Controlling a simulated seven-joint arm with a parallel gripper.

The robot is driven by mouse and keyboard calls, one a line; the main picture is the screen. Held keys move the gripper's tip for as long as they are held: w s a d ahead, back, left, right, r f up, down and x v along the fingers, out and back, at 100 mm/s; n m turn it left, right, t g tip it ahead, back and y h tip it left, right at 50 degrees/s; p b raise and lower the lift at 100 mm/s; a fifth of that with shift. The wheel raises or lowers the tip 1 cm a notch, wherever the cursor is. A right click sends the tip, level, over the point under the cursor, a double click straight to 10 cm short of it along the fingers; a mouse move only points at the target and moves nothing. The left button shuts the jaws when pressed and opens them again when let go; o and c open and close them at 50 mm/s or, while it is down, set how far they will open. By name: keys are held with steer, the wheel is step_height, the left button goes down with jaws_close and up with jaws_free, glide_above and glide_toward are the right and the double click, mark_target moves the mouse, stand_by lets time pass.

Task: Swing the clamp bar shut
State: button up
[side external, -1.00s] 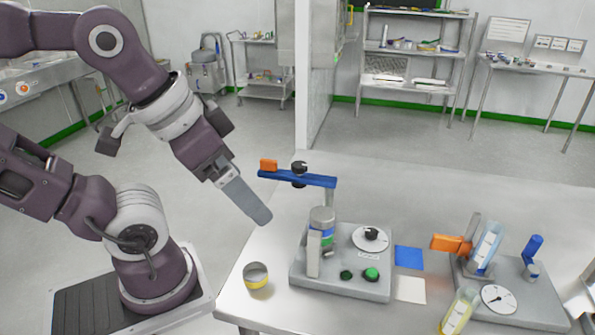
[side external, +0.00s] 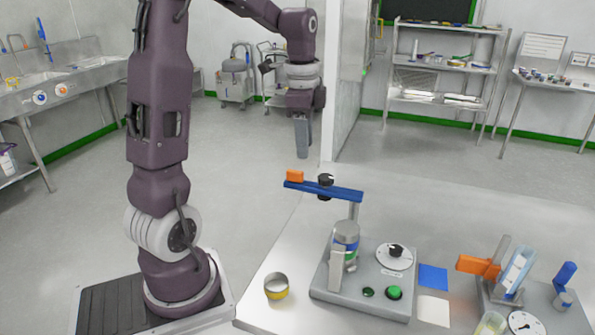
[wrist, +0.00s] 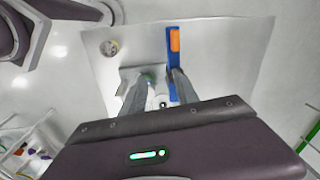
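The clamp bar is a blue bar (side external: 338,192) with an orange end block (side external: 295,176) and a black knob (side external: 326,180). It sits on a post (side external: 354,211) above the grey base unit (side external: 335,293) and sticks out to the left, clear of the jar (side external: 346,231) standing on the base. My gripper (side external: 302,153) points down, above the bar's orange end in the picture and not touching it. In the wrist view my gripper (wrist: 152,80) has its two fingers apart and nothing visibly held; the blue bar (wrist: 172,86) shows beyond the right finger, its orange block (wrist: 175,40) farther up.
A yellow-banded cup (side external: 276,287) stands on the table left of the base. A dial (side external: 396,256) and a green button (side external: 394,292) are on the base. Blue (side external: 433,276) and white squares lie to its right. A second unit with an orange handle (side external: 477,265) stands farther right.

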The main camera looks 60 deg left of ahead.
steer(key=m, duration=0.1)
glide_above(295, 171)
step_height(295, 171, down, 4)
steer(key=shift+d+r+g+h, duration=0.1)
steer(key=shift+r+g+h, duration=0.1)
steer(key=shift+g+h, duration=0.15)
steer(key=shift+m, duration=0.3)
step_height(295, 171, down, 7)
steer(key=shift+f, duration=0.2)
steer(key=shift+c, duration=0.5)
jaws_close()
steer(key=shift+r, duration=0.1)
